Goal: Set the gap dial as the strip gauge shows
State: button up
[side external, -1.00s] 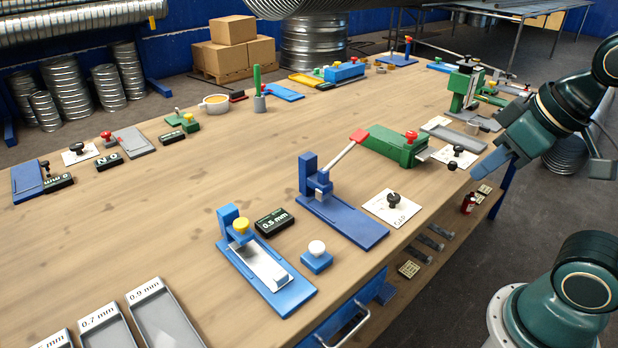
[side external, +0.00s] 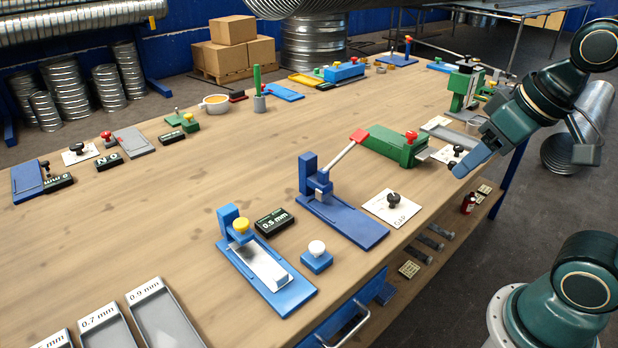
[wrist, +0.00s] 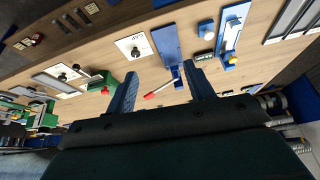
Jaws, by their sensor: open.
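The gap dial is a black knob (side external: 393,200) on a white card marked GAP (side external: 405,214), near the table's front edge. The card also shows in the wrist view (wrist: 127,42). The strip gauge (side external: 229,216) is a blue stand with a yellow knob and a silver strip (side external: 262,266) on its base. A black display (side external: 274,222) beside it reads 0.5 mm. My gripper (side external: 460,171) is in the air right of the gap dial, apart from it. In the wrist view my gripper (wrist: 160,70) is open, with nothing between its fingers.
A blue press (side external: 308,172) with a red-tipped lever stands between the gauge and dial. A green box (side external: 390,148) with a red knob lies behind the dial. A blue block (side external: 316,258) with a white button sits beside the gauge. Grey labelled trays (side external: 165,315) stand front left.

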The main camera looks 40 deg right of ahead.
jog(key=w+d+f+m+g, duration=0.25)
jog(key=w+d+m, duration=0.25)
jog(key=w, duration=0.6)
jog(key=m+g, duration=0.3)
jog(key=m, duration=0.2)
send_over(394, 196)
notch_tip(394, 196, down, 7)
jog(key=shift+f, duration=0.15)
jog(key=shift+f, duration=0.1)
jog(key=shift+f, duration=6.8)
jog(key=shift+c, duration=0.4)
jog(key=c, duration=0.9)
